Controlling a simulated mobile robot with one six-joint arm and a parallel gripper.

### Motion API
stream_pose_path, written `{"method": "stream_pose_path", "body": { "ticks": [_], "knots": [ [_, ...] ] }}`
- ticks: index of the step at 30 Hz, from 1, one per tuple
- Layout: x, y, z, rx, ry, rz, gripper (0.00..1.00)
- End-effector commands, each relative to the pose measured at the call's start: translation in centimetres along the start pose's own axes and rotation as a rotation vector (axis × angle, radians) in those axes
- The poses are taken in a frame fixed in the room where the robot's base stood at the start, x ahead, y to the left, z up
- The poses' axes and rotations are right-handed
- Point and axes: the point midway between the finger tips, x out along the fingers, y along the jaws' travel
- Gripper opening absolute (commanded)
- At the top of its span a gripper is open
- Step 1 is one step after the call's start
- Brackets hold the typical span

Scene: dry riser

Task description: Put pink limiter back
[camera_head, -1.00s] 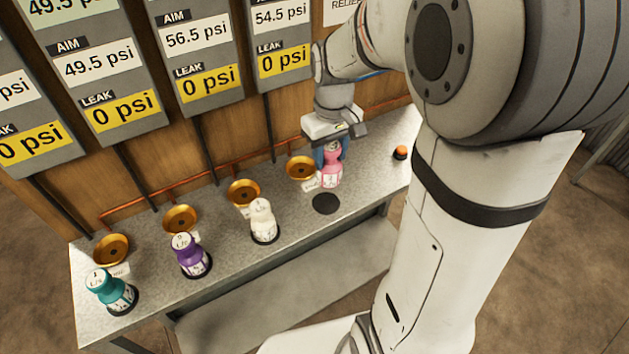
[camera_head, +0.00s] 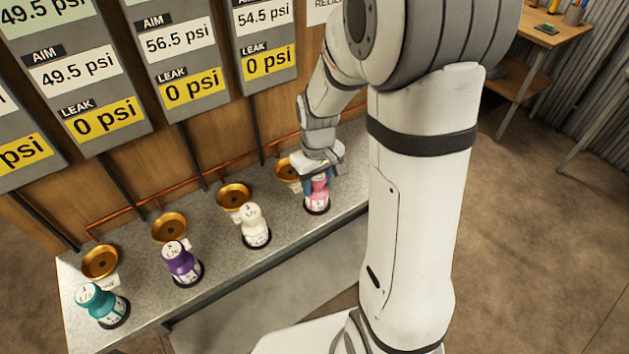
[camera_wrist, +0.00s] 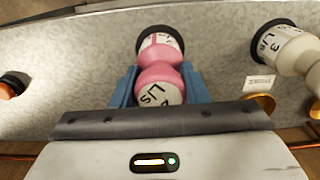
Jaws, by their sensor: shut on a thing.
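The pink limiter (camera_head: 318,192) is upright at the right end of the bench, on or just above its black round spot. My gripper (camera_head: 319,176) is shut on it from the wall side. In the wrist view the blue fingers (camera_wrist: 160,88) sit on both sides of the pink limiter (camera_wrist: 159,74), and the black disc shows around its far end. Whether its base touches the disc is hard to tell. The white limiter (camera_head: 253,226), purple limiter (camera_head: 181,263) and teal limiter (camera_head: 101,304) stand on their own black spots to the left.
Brass cups (camera_head: 234,196) line the back of the bench (camera_head: 215,287), one behind each limiter, joined by a copper pipe. Gauge panels (camera_head: 187,87) hang on the wall behind. An orange-topped knob (camera_wrist: 12,85) is on the bench in the wrist view. The bench's front edge is clear.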

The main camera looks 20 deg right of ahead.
Motion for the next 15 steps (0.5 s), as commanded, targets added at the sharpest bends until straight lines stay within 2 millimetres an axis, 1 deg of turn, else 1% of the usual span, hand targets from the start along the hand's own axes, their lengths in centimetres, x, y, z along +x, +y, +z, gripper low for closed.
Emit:
{"method": "stream_pose_path", "body": {
  "ticks": [5, 6, 13, 14, 15],
  "knots": [
    [0.31, -0.02, -0.03, 0.0, 0.001, 0.0, 0.08],
    [0.37, -0.03, -0.01, -0.001, 0.0, 0.0, 0.41],
    [0.25, -0.05, -0.01, -0.001, 0.0, 0.0, 0.6],
    [0.25, -0.05, -0.02, -0.001, 0.0, 0.0, 0.62],
    [0.25, -0.05, -0.02, -0.001, 0.0, 0.0, 0.62]
  ]
}}
